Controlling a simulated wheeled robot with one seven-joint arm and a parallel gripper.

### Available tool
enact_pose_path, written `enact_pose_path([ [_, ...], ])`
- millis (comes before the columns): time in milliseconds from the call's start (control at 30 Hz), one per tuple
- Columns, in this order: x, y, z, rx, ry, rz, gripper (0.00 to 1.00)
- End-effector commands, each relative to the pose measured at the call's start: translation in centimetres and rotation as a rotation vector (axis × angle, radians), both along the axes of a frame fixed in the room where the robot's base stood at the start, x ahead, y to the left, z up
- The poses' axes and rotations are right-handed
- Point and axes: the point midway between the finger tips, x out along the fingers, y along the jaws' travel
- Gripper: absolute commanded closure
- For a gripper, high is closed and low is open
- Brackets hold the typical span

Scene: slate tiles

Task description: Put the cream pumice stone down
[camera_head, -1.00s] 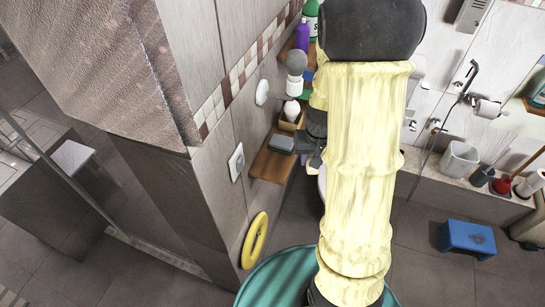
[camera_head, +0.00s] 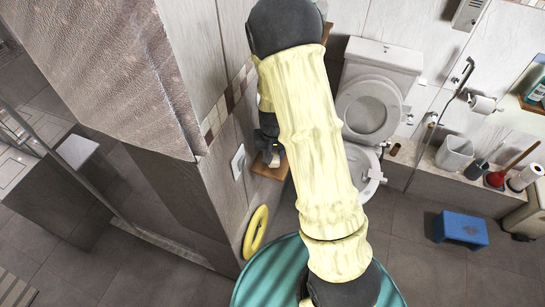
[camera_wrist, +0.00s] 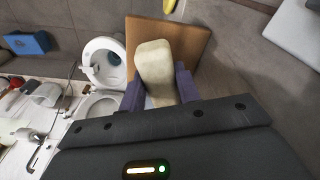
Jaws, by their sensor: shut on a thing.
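The cream pumice stone (camera_wrist: 154,72) is a pale rounded block between the two purple fingers of my gripper (camera_wrist: 160,90) in the wrist view. The gripper is shut on it. Behind the stone in that view is a brown wooden shelf (camera_wrist: 192,42); I cannot tell whether the stone touches it. In the head view my gripper (camera_head: 272,158) is over the small wooden shelf (camera_head: 265,170) on the tiled wall, and my arm hides much of the area around it.
A toilet (camera_head: 368,110) with its lid raised stands right of my arm. A yellow ring (camera_head: 255,232) hangs low on the wall below the shelf. A blue stool (camera_head: 461,229) is on the floor at right. A white wall plate (camera_head: 238,163) is left of the shelf.

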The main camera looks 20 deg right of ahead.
Motion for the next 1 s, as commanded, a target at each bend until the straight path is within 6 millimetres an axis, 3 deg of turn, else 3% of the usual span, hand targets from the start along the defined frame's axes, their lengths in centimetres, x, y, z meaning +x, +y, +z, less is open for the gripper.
enact_pose_path([
  [300, 0.0, 0.0, -0.2, 0.0, 0.001, 0.0, 0.86],
  [567, -0.1, 0.0, -2.8, 0.001, 0.005, -0.001, 0.86],
  [1000, 0.2, 0.3, -3.7, 0.0, 0.0, 0.0, 0.86],
])
